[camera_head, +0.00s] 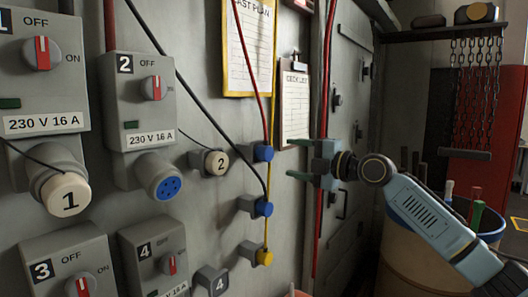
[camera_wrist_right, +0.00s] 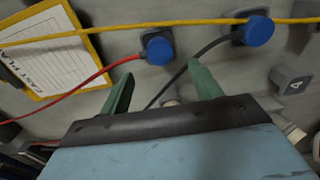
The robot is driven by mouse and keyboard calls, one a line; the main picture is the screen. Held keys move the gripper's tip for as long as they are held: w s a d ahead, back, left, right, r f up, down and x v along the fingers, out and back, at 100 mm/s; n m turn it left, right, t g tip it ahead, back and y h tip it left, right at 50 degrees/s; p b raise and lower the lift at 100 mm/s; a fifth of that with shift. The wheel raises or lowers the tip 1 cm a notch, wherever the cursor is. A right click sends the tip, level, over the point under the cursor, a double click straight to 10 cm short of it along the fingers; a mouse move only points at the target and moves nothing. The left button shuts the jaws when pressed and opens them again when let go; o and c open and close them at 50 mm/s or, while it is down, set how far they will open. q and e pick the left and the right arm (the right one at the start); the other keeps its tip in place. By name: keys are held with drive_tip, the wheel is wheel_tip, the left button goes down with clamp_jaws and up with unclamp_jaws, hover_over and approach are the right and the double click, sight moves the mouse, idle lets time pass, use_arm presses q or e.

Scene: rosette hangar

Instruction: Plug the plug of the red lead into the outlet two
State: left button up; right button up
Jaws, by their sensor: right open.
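The red lead (camera_head: 252,82) runs down the wall to a blue plug (camera_head: 263,153) held in the top wall holder. In the right wrist view the red lead (camera_wrist_right: 95,76) ends at the blue plug (camera_wrist_right: 158,49), just beyond my fingers. Outlet two (camera_head: 163,176) is a blue round socket with its face uncovered, under the switch box marked 2 (camera_head: 140,100). Its cap marked 2 (camera_head: 217,162) sits on the wall beside it. My right gripper (camera_head: 298,159) is open and empty, to the right of the plug and apart from it. My left gripper is out of view.
A black lead's blue plug (camera_head: 263,208) and a yellow plug (camera_head: 264,257) sit below on the same wall. Outlet one is covered by cap 1 (camera_head: 67,195). Boxes 3 (camera_head: 65,260) and 4 (camera_head: 155,255) are lower. A barrel (camera_head: 420,250) stands at the right.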

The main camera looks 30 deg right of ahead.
sight(270, 154)
drive_tip(key=p+x, duration=0.2)
drive_tip(key=x, duration=0.1)
drive_tip(key=p+x, duration=0.1)
drive_tip(key=p, duration=0.1)
drive_tip(key=shift+w+a+r, duration=0.15)
drive_tip(key=shift+w+r, duration=0.1)
drive_tip(key=shift+r, duration=0.05)
drive_tip(key=shift+w+a+f+b, duration=0.15)
drive_tip(key=shift+w+a+b, duration=0.05)
drive_tip(key=shift+w, duration=0.3)
drive_tip(key=shift+w+a+f+b, duration=0.15)
drive_tip(key=shift+w+a, duration=0.1)
drive_tip(key=shift+w, duration=0.25)
drive_tip(key=shift+x, duration=0.9)
drive_tip(key=shift+b, duration=0.4)
drive_tip(key=shift+b, duration=0.65)
